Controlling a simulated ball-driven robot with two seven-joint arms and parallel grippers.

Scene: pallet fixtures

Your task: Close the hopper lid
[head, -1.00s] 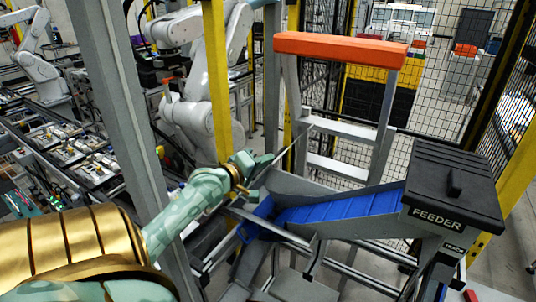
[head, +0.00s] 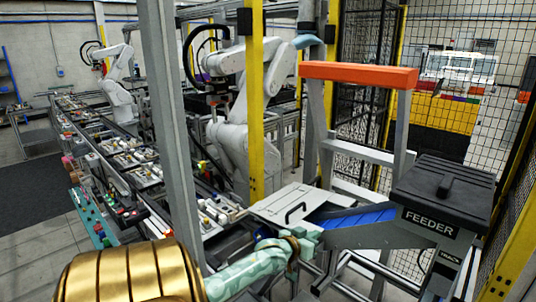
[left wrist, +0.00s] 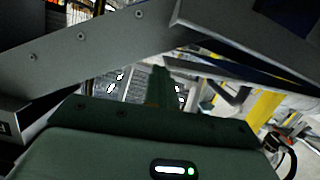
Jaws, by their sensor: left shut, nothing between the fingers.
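A flat light-grey lid (head: 276,206) with a black bar handle (head: 295,212) shows in the head view, over the left end of the hopper chute (head: 365,236). Its handle face is up toward me. I cannot tell whether its edges rest on the rim. The chute's blue ribbed inside (head: 360,217) shows to the right of the lid. My left gripper (head: 308,241) is shut and empty, just in front of and below the lid's near right edge; contact is unclear. In the left wrist view, a grey metal part (left wrist: 95,62) crosses above the dark gripper body. My right gripper is out of view.
The black-topped feeder box (head: 443,195) stands at the chute's right end. An orange-topped frame (head: 358,74) rises behind. A grey post (head: 172,130) and a yellow post (head: 256,110) stand left of the chute. A white robot arm (head: 235,130) is beyond them.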

